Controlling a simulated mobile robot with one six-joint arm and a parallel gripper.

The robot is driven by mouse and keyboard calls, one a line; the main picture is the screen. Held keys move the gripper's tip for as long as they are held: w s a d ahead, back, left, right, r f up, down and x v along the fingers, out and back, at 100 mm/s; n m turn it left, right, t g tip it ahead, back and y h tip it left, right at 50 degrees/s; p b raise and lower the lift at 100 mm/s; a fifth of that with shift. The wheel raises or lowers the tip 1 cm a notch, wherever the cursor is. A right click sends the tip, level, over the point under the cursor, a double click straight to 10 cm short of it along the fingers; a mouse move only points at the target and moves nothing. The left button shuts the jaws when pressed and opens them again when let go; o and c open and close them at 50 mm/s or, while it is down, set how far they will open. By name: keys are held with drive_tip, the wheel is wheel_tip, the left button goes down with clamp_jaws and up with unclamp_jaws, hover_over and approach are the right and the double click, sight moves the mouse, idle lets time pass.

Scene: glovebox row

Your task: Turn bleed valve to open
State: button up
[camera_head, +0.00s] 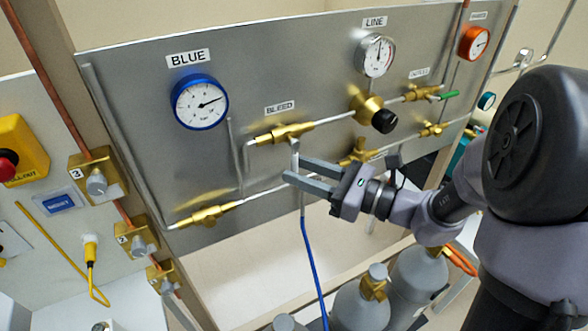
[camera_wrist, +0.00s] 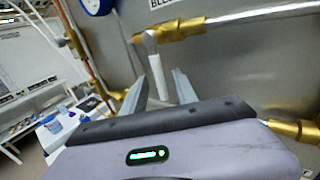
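The bleed valve (camera_head: 280,133) is a brass fitting in the pipe under the BLEED label, on the steel panel. Its pale lever (camera_head: 295,152) hangs down, across the pipe line. In the wrist view the brass valve body (camera_wrist: 180,30) is at the top, and the lever (camera_wrist: 157,72) points down between my fingers. My gripper (camera_head: 294,168) is open just below the valve, its fingers apart near the lever's lower end. In the wrist view a gap shows on each side of the lever between the fingertips (camera_wrist: 160,76). I cannot tell if either finger touches it.
A blue gauge (camera_head: 200,101) is up left, a line gauge (camera_head: 375,55) up right. Lower brass fittings (camera_head: 208,215) and a blue hose (camera_head: 314,265) are nearby. Grey cylinders (camera_head: 361,302) stand below.

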drive_tip(key=shift+x, duration=1)
clamp_jaws()
idle(0.7)
